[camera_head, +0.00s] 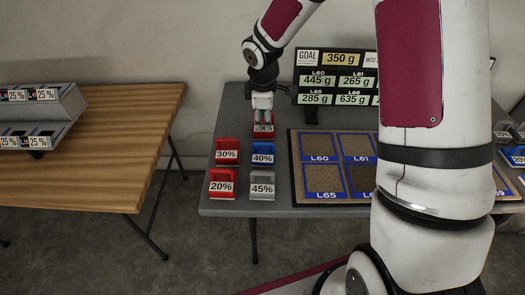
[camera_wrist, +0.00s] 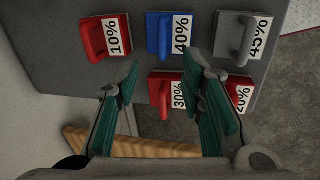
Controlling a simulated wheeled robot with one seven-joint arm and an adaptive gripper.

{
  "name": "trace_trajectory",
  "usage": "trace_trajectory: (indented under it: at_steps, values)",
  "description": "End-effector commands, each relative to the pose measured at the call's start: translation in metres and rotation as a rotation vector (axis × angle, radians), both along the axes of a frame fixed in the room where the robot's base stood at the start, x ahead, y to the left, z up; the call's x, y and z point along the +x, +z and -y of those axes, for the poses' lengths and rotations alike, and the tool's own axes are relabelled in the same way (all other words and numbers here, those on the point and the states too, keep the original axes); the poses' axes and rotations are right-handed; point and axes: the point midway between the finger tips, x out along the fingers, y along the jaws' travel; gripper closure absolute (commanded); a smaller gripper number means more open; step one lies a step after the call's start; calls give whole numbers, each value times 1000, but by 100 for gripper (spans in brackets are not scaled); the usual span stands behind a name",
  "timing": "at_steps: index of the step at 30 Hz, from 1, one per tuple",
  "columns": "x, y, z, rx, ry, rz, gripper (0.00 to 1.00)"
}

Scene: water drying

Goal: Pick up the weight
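Several labelled blocks with handles, which look like the weights, sit on the grey table. The red 10% block (camera_wrist: 94,40) is at the upper left in the wrist view; in the head view a red block (camera_head: 263,131) sits just under my gripper (camera_head: 263,113), its label partly unclear. The others are blue 40% (camera_head: 262,148), red 30% (camera_head: 227,146), red 20% (camera_head: 221,176) and grey 45% (camera_head: 262,193). In the wrist view my gripper (camera_wrist: 162,62) is open, green pads apart, with nothing held between them. The frames do not show which weight is meant.
A cork board with blue-framed slots (camera_head: 323,180) lies right of the blocks. A sign panel (camera_head: 335,77) stands behind it, reading GOAL 350 g. A wooden table (camera_head: 110,130) with a rack (camera_head: 45,118) is at left, across a gap. My arm hides the table's right part.

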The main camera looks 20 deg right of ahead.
Motion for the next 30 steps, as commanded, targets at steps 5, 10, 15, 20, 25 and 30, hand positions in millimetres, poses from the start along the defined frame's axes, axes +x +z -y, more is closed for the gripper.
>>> trace_trajectory:
  at_steps: [5,10,15,20,25,30]
  values:
    - [4,-18,-1,5,17,-5,64]
    - [9,-49,1,4,15,-7,64]
    - [15,-77,3,3,15,-5,64]
    - [18,-89,4,4,14,-3,64]
    - [18,-101,4,3,15,-5,64]
    - [21,-125,3,3,15,-5,64]
